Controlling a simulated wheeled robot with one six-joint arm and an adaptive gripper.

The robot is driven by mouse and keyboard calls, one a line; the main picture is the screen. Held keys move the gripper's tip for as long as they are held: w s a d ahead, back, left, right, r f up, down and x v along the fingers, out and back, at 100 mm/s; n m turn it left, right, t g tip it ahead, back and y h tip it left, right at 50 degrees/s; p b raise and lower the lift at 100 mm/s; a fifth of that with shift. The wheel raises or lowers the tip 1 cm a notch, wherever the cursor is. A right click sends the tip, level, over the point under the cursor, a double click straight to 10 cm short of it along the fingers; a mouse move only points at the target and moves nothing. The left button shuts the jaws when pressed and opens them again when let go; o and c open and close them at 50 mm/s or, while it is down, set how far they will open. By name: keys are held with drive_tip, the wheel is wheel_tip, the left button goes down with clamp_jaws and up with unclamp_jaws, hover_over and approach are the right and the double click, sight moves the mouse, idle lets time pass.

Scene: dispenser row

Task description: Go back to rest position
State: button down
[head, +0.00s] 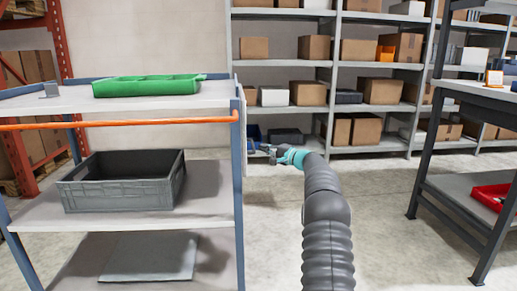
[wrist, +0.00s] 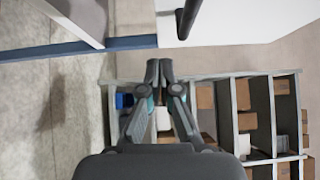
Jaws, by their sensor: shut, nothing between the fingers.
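My gripper (wrist: 160,72) is shut and empty, its two fingertips together in the middle of the wrist view. In the head view my gripper (head: 254,147) is at the end of my outstretched grey arm, just right of the cart's right post. A white panel (head: 243,130) stands on the cart's right side, close to the fingertips. In the wrist view a black bar handle (wrist: 187,18) on a white surface (wrist: 235,22) is just above and right of the fingertips. I cannot tell whether they touch.
The cart (head: 60,103) at left has a green tray (head: 147,86) on top and a grey crate (head: 122,187) below. A shelf rack (head: 335,60) with several boxes stands behind. A dark workbench (head: 440,150) with a red bin (head: 490,197) is at right. Floor between is clear.

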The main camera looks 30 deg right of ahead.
drive_tip(key=v, duration=0.7)
drive_tip(key=shift+d, duration=0.1)
wheel_tip(320, 180, down, 11)
drive_tip(key=s+a+g, duration=0.2)
drive_tip(key=s+g, duration=0.1)
drive_tip(key=g, duration=0.1)
drive_tip(key=s+a+f+n+g+h, duration=0.1)
drive_tip(key=s+a+f+g, duration=0.3)
drive_tip(key=s+a, duration=0.55)
drive_tip(key=s+a+r+n+g+h+p, duration=0.1)
drive_tip(key=s+a+r+n, duration=0.3)
drive_tip(key=s, duration=0.9)
drive_tip(key=s+a+r+n+g+h+p, duration=0.1)
drive_tip(key=s+a+r+n+h+p, duration=0.2)
drive_tip(key=s+a+r, duration=0.5)
drive_tip(key=s+a+r+n+h+p, duration=0.2)
drive_tip(key=s+a+r+n+p, duration=0.2)
drive_tip(key=s+a, duration=0.8)
drive_tip(key=s+r+n, duration=0.1)
drive_tip(key=s+r, duration=0.1)
drive_tip(key=s, duration=0.5)
drive_tip(key=shift+g+h, duration=0.3)
drive_tip(key=shift+g, duration=0.1)
